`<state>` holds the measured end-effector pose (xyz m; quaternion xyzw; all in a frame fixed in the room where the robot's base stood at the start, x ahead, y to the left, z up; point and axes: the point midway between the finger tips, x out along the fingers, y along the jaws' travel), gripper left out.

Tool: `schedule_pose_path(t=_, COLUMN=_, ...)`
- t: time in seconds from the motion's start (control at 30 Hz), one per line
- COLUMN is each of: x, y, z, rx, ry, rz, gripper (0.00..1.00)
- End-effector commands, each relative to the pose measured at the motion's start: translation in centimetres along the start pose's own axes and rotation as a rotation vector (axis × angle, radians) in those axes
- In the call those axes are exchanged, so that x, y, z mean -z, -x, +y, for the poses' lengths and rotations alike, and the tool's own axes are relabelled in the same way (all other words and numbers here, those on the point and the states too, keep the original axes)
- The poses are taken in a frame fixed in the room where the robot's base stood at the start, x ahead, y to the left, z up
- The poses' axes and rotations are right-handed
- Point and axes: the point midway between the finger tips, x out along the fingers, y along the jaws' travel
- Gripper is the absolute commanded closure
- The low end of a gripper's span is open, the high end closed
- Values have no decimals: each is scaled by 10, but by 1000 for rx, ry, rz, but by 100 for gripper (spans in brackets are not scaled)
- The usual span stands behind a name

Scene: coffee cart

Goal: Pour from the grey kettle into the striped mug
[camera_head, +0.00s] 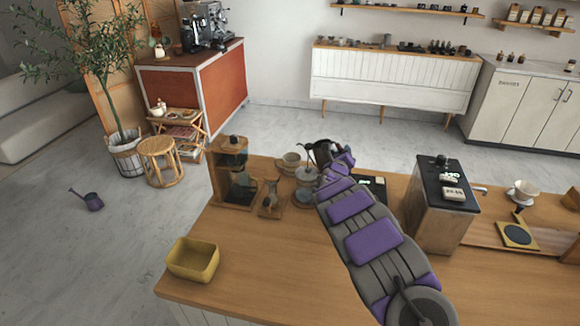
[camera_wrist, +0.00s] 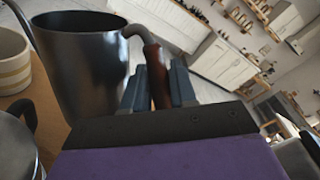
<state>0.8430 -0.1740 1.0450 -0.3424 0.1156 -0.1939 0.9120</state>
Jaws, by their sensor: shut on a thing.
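The grey kettle (camera_head: 321,152) is dark metal, with a thin spout and a brown handle, at the far side of the wooden counter. It fills the left of the wrist view (camera_wrist: 85,65). My gripper (camera_wrist: 160,88) is shut on its brown handle; in the head view my gripper (camera_head: 342,158) is partly hidden by my arm. The striped mug (camera_wrist: 12,62), cream with pale bands, stands left of the kettle, beyond the spout. It also shows in the head view (camera_head: 290,160). I cannot see inside the kettle or mug.
A metal lidded pot (camera_wrist: 16,146) stands close to the kettle and mug. A wooden dripper stand (camera_head: 232,172) is to the left, a black-topped box (camera_head: 441,205) to the right. A yellow bin (camera_head: 193,260) sits at the front left. The front counter is mostly clear.

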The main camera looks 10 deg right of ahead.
Motion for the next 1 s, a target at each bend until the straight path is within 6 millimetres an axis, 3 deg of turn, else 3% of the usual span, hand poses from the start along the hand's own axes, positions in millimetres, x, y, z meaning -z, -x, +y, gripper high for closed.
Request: schedule_pose_path(t=1.0, x=-8, y=0, z=-5, rx=-3, ry=44, rz=8, gripper=100)
